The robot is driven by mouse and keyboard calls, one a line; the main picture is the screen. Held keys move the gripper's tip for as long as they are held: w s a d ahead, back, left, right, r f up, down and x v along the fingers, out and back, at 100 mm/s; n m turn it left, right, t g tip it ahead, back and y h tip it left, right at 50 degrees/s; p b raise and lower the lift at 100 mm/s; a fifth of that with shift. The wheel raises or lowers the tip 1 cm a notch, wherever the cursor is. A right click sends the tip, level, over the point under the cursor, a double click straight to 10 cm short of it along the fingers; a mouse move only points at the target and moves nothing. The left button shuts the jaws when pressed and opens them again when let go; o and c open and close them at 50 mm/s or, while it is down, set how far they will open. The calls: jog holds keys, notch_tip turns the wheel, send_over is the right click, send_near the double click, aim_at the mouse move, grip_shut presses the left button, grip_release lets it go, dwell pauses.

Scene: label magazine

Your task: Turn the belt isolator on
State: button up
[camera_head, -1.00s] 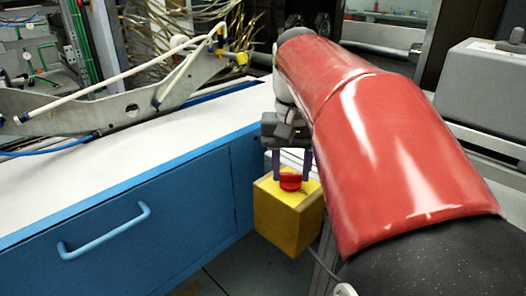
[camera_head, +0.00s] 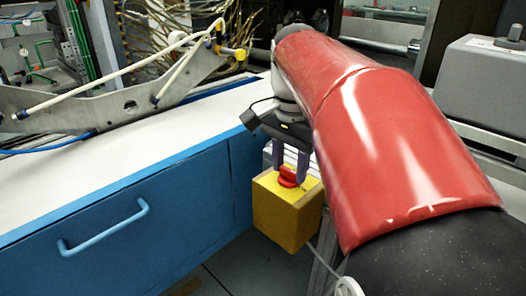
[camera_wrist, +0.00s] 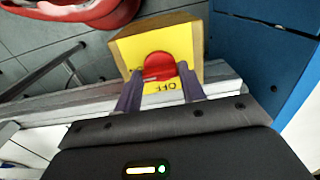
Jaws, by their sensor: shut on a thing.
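The belt isolator is a yellow box (camera_head: 287,218) with a red rotary knob (camera_head: 288,176) on its top face. It stands beside the blue cabinet, left of my red arm. In the wrist view the yellow box (camera_wrist: 126,48) shows the red knob (camera_wrist: 158,66) and the letters "OFF" on its near side. My gripper (camera_head: 289,172) points down at the knob, its two purple fingers on either side of it. In the wrist view my gripper (camera_wrist: 160,82) is shut on the knob. The knob's exact angle is hard to read.
A blue cabinet (camera_head: 110,225) with a white top stands on the left. A metal frame with hoses (camera_head: 120,100) lies on that top. A grey case (camera_head: 485,85) is at the right. A grey cable leaves the box's lower right.

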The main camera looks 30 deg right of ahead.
aim_at(290, 170)
dwell(0.5)
jog(key=o, duration=1)
notch_tip(290, 170, up, 8)
jog(key=shift+f, duration=0.1)
jog(key=shift+s, duration=0.1)
